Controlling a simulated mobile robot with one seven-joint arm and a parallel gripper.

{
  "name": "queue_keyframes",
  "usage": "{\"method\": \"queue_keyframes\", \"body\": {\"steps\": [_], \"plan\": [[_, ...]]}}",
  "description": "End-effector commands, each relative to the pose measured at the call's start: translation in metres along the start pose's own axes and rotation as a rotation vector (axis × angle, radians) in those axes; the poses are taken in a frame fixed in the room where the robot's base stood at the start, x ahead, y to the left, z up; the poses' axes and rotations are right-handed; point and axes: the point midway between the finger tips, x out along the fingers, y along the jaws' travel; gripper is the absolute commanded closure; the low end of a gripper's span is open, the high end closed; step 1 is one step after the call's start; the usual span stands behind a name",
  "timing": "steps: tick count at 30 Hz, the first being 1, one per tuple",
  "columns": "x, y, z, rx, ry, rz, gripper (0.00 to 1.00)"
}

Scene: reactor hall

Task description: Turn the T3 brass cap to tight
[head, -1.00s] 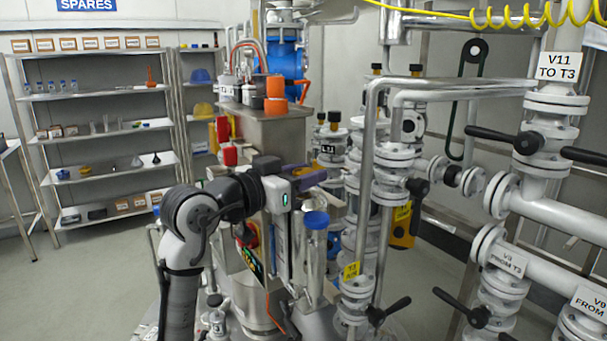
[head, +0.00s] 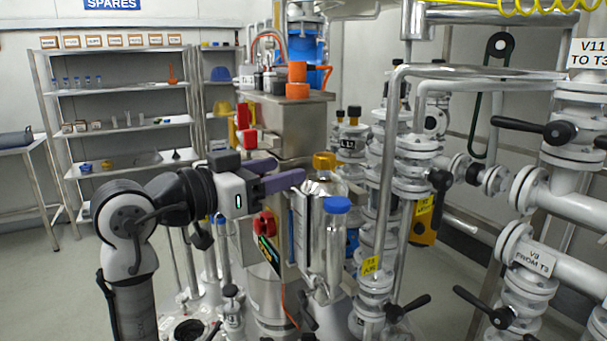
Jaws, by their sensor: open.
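A brass-yellow cap (head: 324,160) sits on top of a shiny steel vessel (head: 320,187) near the middle of the head view. I cannot read a T3 label on it. My gripper (head: 290,172) has two purple fingers pointing right, spread apart and empty. It is left of the cap, at nearly the same height in the picture, with a visible gap between the longer finger's tip and the cap.
A steel box (head: 290,125) with orange parts on top stands behind the gripper. A red button (head: 264,224) is below it. Vertical steel pipes (head: 390,190) and flanged valves crowd the right. Shelves (head: 120,125) stand at the back left, with open floor before them.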

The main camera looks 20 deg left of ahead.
Motion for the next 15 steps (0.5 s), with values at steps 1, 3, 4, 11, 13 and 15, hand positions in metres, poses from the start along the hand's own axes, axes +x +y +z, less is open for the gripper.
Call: {"method": "queue_keyframes", "body": {"steps": [1, 3, 4, 11, 13, 15], "plan": [[-0.01, 0.0, 0.002, 0.001, 0.001, -0.003, 0.46], [-0.019, -0.001, 0.002, 0.0, 0.0, -0.002, 0.46], [-0.023, -0.001, 0.001, 0.0, 0.0, -0.002, 0.46], [-0.035, 0.0, 0.0, -0.001, -0.001, 0.001, 0.46], [-0.035, 0.0, 0.0, 0.0, -0.001, 0.001, 0.46], [-0.035, 0.0, 0.0, 0.0, -0.001, 0.0, 0.46]]}}
